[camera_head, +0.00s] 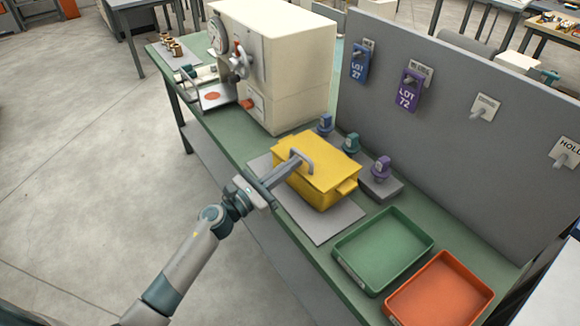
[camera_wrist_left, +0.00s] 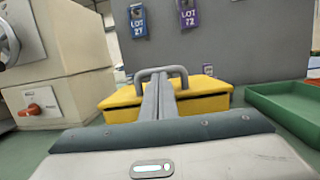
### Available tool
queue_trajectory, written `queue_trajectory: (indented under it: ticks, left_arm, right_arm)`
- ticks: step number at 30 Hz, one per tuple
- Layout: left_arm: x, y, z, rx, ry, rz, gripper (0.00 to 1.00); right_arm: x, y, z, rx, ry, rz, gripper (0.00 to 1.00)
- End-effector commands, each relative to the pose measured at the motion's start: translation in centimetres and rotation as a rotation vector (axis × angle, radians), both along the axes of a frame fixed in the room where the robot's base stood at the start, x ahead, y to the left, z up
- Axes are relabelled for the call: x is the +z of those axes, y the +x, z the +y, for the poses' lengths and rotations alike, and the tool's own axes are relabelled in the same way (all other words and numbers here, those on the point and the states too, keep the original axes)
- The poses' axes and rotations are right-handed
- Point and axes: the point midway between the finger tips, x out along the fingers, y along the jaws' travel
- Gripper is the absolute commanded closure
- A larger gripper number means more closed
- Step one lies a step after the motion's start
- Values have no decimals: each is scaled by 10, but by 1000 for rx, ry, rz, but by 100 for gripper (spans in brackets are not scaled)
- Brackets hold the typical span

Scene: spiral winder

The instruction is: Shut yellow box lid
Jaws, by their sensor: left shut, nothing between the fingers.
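The yellow box (camera_head: 318,190) stands on a grey mat on the green bench. Its yellow lid (camera_head: 325,165) lies over the top, and a grey arched handle (camera_head: 302,158) stands on it. In the left wrist view, a dark line shows under the edge of the lid (camera_wrist_left: 205,84); I cannot tell whether it is a gap or shadow. My left gripper (camera_head: 297,161) is shut, fingers together, with its tips at the handle above the lid. The wrist view shows the fingertips (camera_wrist_left: 160,76) in front of the handle (camera_wrist_left: 150,73); contact is unclear. My right gripper is not in view.
A cream winding machine (camera_head: 285,75) stands behind left of the box. Several small knobbed pieces stand behind it. A green tray (camera_head: 345,268) and an orange tray (camera_head: 398,309) lie to the right. A grey panel (camera_head: 450,130) with hanging tags closes the far side.

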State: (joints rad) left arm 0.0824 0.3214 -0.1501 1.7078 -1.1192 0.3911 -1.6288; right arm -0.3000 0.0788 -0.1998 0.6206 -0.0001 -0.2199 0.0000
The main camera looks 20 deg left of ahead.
Motion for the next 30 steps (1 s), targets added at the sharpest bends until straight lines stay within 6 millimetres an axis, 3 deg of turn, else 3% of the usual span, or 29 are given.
queue_trajectory:
  ticks: [8,14,30]
  left_arm:
    - [15,3,-2,1,1,-3,100]
    - [37,9,-5,0,2,-3,100]
    - [105,51,-32,-1,1,-3,100]
  right_arm:
    - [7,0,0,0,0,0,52]
    - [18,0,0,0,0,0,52]
    - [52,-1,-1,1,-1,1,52]
